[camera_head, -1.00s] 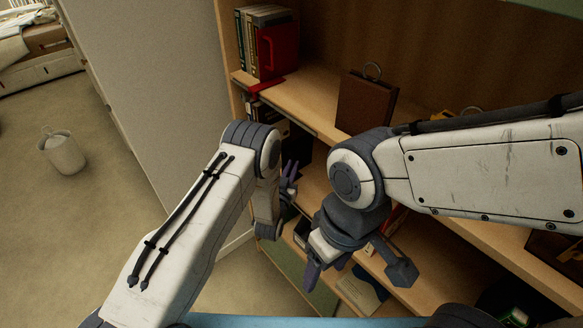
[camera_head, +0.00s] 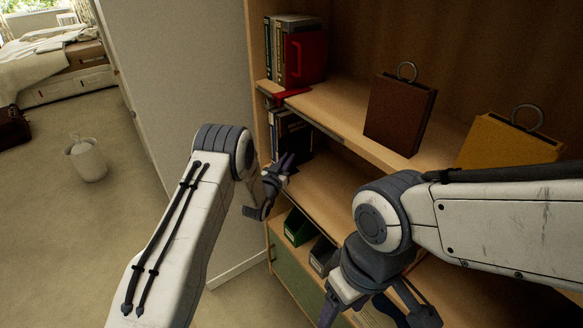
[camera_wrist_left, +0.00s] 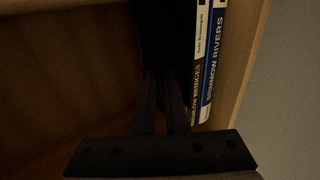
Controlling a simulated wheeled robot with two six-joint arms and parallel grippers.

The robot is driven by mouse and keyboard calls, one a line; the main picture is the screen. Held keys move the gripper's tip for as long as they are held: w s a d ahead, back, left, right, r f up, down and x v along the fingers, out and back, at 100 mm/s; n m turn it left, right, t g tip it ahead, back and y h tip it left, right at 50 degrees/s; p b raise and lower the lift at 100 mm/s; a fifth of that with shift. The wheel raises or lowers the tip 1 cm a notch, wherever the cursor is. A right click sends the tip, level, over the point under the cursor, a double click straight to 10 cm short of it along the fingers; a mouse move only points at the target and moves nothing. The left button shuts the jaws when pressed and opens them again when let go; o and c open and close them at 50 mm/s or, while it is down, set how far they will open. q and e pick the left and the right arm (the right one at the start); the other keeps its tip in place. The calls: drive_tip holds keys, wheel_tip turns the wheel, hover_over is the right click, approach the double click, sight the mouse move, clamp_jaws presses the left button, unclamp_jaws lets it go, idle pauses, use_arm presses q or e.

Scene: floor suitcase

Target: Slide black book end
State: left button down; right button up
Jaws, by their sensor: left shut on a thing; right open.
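The black book end (camera_wrist_left: 165,35) is a dark upright shape beside the books on the second shelf in the left wrist view. Its outline is hard to make out in the dark. My left gripper (camera_head: 285,165) reaches to the front of that shelf in the head view. In the left wrist view its fingers (camera_wrist_left: 160,95) are shut on the black book end, left of the books (camera_wrist_left: 208,65). The same books (camera_head: 284,135) show behind the gripper in the head view. My right gripper (camera_head: 376,312) is open and empty, low in front of the shelves.
A red book end (camera_head: 306,58) stands by books on the top shelf. A brown box (camera_head: 398,114) and a yellow box (camera_head: 508,143) stand farther right. Green and grey bins (camera_head: 298,228) sit lower down. The wall (camera_head: 185,70) is left of the bookcase.

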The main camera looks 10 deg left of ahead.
use_arm(q)
drive_tip(key=c, duration=1.2)
unclamp_jaws()
drive_tip(key=b+v, duration=0.1)
drive_tip(key=v, duration=0.9)
drive_tip(key=shift+s+b, duration=0.25)
drive_tip(key=shift+b, duration=0.05)
